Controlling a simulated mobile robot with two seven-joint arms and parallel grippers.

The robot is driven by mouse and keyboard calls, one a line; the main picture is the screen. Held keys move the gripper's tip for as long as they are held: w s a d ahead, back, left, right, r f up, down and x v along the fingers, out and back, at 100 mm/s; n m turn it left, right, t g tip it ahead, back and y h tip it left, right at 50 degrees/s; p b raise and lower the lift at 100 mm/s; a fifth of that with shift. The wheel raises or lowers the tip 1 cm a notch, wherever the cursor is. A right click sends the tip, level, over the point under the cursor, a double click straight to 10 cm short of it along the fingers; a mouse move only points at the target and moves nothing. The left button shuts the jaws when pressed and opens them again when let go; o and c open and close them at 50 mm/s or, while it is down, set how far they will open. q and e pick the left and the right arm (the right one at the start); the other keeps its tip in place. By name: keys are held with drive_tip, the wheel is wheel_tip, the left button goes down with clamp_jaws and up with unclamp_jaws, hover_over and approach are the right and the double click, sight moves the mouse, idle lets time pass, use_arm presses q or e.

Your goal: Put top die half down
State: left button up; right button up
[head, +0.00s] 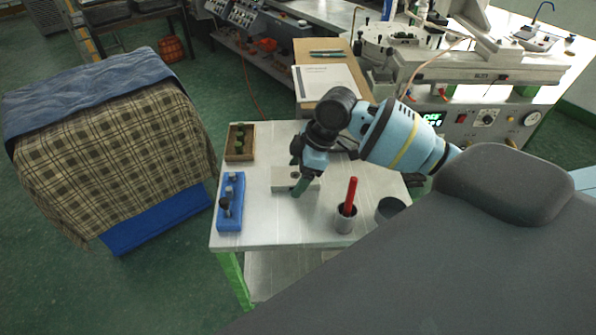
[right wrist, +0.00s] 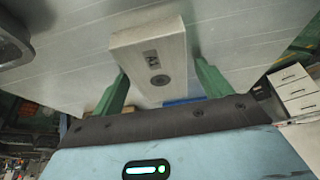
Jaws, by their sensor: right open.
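A pale metal die block (head: 281,182) lies on the small steel table, near its middle. In the right wrist view the die half (right wrist: 147,42) shows a dark round hole and a small dark marking on its near face. My right gripper (head: 297,178) is low over the block, with its green fingers apart. In the right wrist view the open fingers of the right gripper (right wrist: 160,70) stand one on each side of the block's near end, with gaps visible. I cannot tell whether a second half lies under it. My left gripper is not in view.
The table (head: 275,225) also holds a blue tool rack (head: 230,215), a wooden tray (head: 240,143), a grey cup (head: 345,222) with a red-handled tool, and a dark round container (head: 390,208). The front middle is clear. A machine (head: 480,115) stands behind right.

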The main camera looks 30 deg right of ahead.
drive_tip(key=v, duration=1.2)
drive_tip(key=shift+p, duration=0.4)
drive_tip(key=shift+a+r, duration=0.1)
